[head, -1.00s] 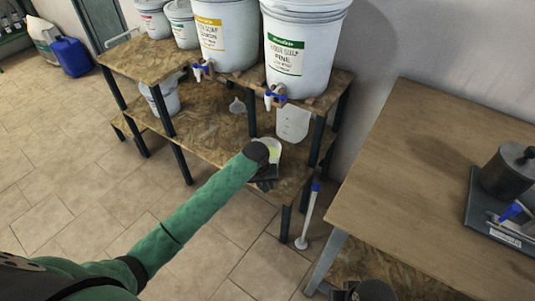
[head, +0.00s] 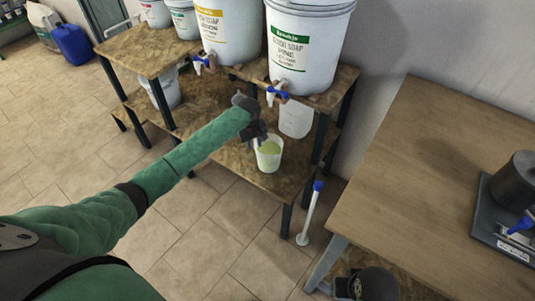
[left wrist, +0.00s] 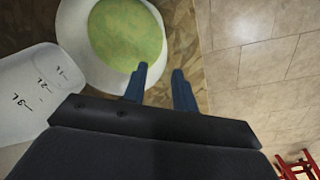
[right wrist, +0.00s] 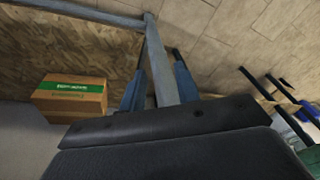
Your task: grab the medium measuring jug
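A white jug (head: 268,158) holding yellow-green liquid stands upright on the lower shelf. From above it fills the top of the left wrist view (left wrist: 75,45). A second, pale jug (head: 296,122) stands behind it under the tap; its marked side shows in the left wrist view (left wrist: 35,90). I cannot tell from labels which is medium. My left gripper (head: 257,142) is open and empty at the near jug's upper rim. In the left wrist view its fingers (left wrist: 159,72) appear on either side of the rim; contact is unclear. My right gripper (right wrist: 158,75) is open and empty.
White drums with taps (head: 308,45) stand on the upper shelf (head: 340,80), above the jugs. A blue-topped white rod (head: 310,213) stands on the floor. A wooden table (head: 430,180) is at right, with a scale (head: 500,225). A cardboard box (right wrist: 72,97) shows near my right gripper.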

